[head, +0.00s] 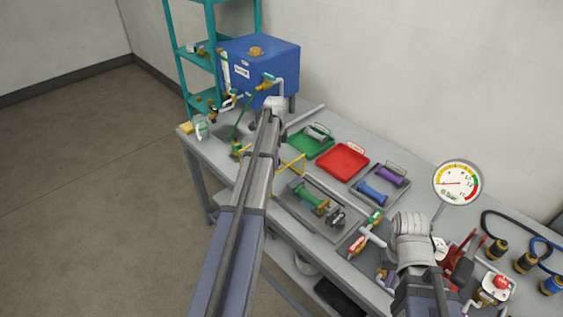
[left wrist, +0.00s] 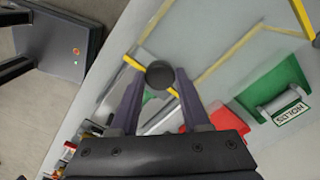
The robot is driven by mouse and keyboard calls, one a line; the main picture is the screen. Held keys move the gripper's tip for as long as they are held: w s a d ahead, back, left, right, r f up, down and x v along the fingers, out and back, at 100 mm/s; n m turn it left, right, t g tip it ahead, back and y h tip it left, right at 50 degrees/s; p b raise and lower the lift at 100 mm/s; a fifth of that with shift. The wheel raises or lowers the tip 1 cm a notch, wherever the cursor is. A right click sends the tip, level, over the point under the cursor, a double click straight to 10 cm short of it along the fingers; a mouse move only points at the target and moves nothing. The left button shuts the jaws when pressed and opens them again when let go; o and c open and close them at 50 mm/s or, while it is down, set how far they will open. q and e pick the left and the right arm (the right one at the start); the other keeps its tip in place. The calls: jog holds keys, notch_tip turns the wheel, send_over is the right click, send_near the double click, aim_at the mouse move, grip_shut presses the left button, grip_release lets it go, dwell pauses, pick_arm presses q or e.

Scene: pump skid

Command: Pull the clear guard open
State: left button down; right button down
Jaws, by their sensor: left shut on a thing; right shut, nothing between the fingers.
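The clear guard shows by its yellow edging (head: 293,163), partly behind my left arm on the bench. In the left wrist view its yellow-edged clear panel (left wrist: 238,44) spans the upper middle. A dark round knob (left wrist: 159,75) sits at its yellow edge. My left gripper (left wrist: 156,84) is shut on this knob, one finger on each side. In the head view my left gripper (head: 276,159) is mostly hidden by its arm. How far the guard stands open I cannot tell. My right gripper (head: 385,275) is shut and empty at the bench's front, partly hidden by its arm.
A blue tank (head: 262,62) stands at the back left. A green tray (head: 299,149), a red tray (head: 342,161) and a grey tray with spools lie right of the guard. A gauge (head: 457,183), a red-handled tool and hoses crowd the right end.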

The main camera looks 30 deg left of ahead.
dwell(0.3)
pick_arm(q)
jog(key=shift+c, duration=1.9)
grip_release()
jog(key=shift+r, duration=0.1)
notch_tip(320, 180, up, 8)
jog(key=p, duration=0.8)
jog(key=shift+f, duration=0.2)
